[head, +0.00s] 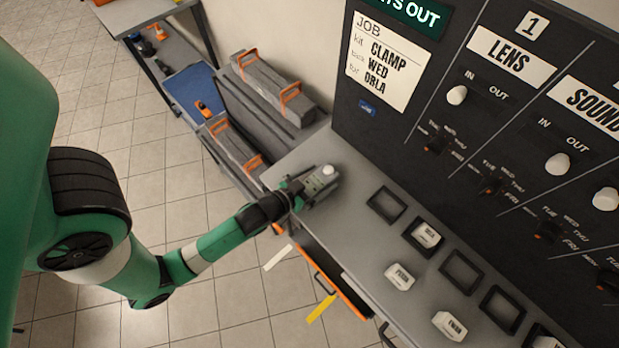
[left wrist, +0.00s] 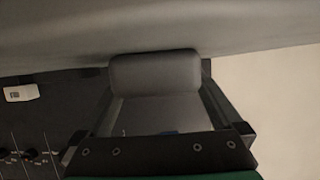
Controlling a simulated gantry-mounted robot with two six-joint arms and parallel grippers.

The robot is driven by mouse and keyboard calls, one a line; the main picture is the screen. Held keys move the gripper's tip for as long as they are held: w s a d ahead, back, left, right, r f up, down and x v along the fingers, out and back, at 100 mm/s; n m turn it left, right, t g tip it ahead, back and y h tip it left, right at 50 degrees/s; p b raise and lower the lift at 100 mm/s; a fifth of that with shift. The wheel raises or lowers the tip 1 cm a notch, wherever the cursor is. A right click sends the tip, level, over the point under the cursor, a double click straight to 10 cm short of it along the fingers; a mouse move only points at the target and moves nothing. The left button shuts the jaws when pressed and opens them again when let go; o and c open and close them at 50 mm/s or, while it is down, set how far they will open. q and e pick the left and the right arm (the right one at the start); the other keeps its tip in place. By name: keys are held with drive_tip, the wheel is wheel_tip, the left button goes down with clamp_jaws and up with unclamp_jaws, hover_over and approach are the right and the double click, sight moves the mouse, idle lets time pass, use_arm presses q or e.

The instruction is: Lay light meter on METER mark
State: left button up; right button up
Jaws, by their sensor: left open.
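The light meter (head: 321,178), a small grey device with a white dome, is at the left end of the grey counter. My left gripper (head: 318,190) is open around or right beside it; the fingers partly hide it in the head view. In the left wrist view a grey rounded body (left wrist: 155,73), likely the meter, shows between the open fingers (left wrist: 158,85). I cannot tell whether the fingers touch it. I cannot make out a METER mark in either view. My right gripper is not in view.
The counter (head: 345,210) carries several black square frames (head: 386,204) and white lettered tiles (head: 399,277). A dark panel (head: 400,125) with switches and labels rises behind. Grey cases with orange handles (head: 270,85) stand at the left. An open orange-edged drawer (head: 335,280) juts out below.

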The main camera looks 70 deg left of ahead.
use_arm(q)
drive_tip(key=v, duration=0.3)
drive_tip(key=b+v, duration=0.1)
drive_tip(key=v, duration=0.3)
drive_tip(key=b+v, duration=0.1)
drive_tip(key=v, duration=0.2)
drive_tip(key=shift+s+d+f, duration=0.2)
drive_tip(key=shift+s+d, duration=0.1)
drive_tip(key=shift+s+d+r+b, duration=0.1)
drive_tip(key=shift+s+r+b, duration=0.2)
drive_tip(key=shift+s+r, duration=0.3)
drive_tip(key=shift+w, duration=0.1)
drive_tip(key=w+d+r+t+h, duration=0.15)
drive_tip(key=w+r+t, duration=0.25)
drive_tip(key=w+r, duration=0.65)
drive_tip(key=w+d+r+t, duration=0.3)
drive_tip(key=w+r, duration=0.7)
drive_tip(key=r, duration=0.2)
drive_tip(key=s+d+r+m+t+h, duration=0.1)
drive_tip(key=d+r+m+t+h, duration=0.1)
drive_tip(key=r, duration=0.9)
drive_tip(key=s+d+r+m+t+h, duration=0.1)
drive_tip(key=d+r+m+t+h, duration=0.1)
drive_tip(key=r, duration=0.9)
drive_tip(key=s+d+r+m+t+h, duration=0.1)
drive_tip(key=d+r+m+t+h, duration=0.1)
drive_tip(key=r, duration=0.9)
drive_tip(key=shift+d+r+t+h, duration=0.2)
drive_tip(key=shift+d+t+h, duration=0.25)
drive_tip(key=shift+t, duration=0.65)
